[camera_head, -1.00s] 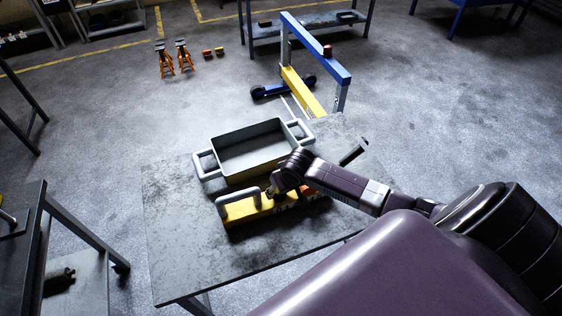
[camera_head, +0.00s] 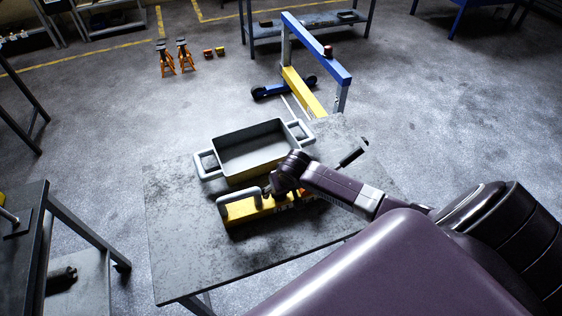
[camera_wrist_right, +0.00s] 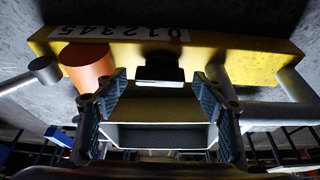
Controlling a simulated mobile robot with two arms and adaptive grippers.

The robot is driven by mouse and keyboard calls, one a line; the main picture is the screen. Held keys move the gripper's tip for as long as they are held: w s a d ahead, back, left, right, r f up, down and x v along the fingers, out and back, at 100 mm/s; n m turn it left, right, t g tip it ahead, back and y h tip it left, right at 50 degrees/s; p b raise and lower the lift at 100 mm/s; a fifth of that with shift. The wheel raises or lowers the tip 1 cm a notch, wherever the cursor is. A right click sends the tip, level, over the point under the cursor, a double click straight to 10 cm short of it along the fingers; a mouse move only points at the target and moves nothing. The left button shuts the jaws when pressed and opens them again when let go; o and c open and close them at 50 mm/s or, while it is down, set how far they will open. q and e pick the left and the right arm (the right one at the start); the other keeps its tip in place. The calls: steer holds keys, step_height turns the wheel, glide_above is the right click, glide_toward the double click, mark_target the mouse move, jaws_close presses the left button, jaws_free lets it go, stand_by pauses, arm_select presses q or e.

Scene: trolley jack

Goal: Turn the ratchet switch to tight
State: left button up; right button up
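A yellow ratchet tool body (camera_head: 240,211) with a grey loop handle (camera_head: 224,195) lies on the grey table. My right gripper (camera_head: 268,191) is over its middle, and the arm hides part of it. In the right wrist view the yellow body (camera_wrist_right: 225,50) carries a number strip, an orange cylinder (camera_wrist_right: 88,66) and a grey bar with a round end (camera_wrist_right: 45,69). A small black block, apparently the switch (camera_wrist_right: 159,72), sticks out at its middle. My right gripper (camera_wrist_right: 160,88) is open, its fingers apart on either side of the black block. Contact is not visible. My left gripper is not in view.
A grey open tray (camera_head: 222,142) with two side handles stands just behind the tool. A dark-ended bar (camera_head: 353,153) sticks out to the right beyond my arm. The table's left and front part (camera_head: 185,245) is bare.

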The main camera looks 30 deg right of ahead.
steer(key=v, duration=1.2)
stand_by(0.5)
